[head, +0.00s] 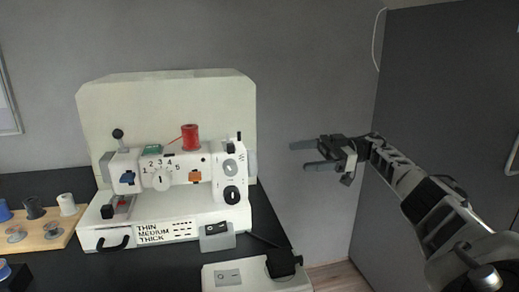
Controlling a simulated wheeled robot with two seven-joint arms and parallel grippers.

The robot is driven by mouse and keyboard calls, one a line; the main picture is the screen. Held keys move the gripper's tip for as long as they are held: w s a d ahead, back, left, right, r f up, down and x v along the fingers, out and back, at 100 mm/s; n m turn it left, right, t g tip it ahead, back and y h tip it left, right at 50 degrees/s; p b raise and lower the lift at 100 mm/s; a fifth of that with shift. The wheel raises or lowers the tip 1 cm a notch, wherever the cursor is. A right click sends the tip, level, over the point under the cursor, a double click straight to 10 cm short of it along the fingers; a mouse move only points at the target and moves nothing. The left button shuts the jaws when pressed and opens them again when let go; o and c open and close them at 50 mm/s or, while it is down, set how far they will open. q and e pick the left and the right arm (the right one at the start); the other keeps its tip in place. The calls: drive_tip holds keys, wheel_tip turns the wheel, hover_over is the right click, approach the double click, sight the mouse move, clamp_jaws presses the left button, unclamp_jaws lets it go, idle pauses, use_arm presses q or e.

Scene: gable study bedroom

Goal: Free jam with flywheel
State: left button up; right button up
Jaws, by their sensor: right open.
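A white sewing machine (175,190) stands on the dark table, with a red thread spool (190,137) on top and a numbered dial (161,181) on its front. At its right end are round parts; the lower dark disc (231,194) looks like the flywheel, though I cannot be sure. Whether anything is jammed under the needle area (122,203) is too small to tell. My right gripper (303,157) is open and empty, in the air to the right of the machine and apart from it. My left gripper is not in view.
A wooden rack (50,240) with several spools stands at the left. A rocker switch box (217,236) and a pale box with another switch (232,276) sit in front of the machine. A pale panel (165,95) stands behind it. A dark grey partition (440,90) is at the right.

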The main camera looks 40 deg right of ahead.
sight(251, 163)
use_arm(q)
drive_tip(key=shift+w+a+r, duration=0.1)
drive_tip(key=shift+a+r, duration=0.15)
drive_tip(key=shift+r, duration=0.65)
use_arm(e)
drive_tip(key=x, duration=1.2)
drive_tip(key=shift+f, duration=0.15)
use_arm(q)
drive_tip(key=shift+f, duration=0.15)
use_arm(e)
drive_tip(key=c, duration=1)
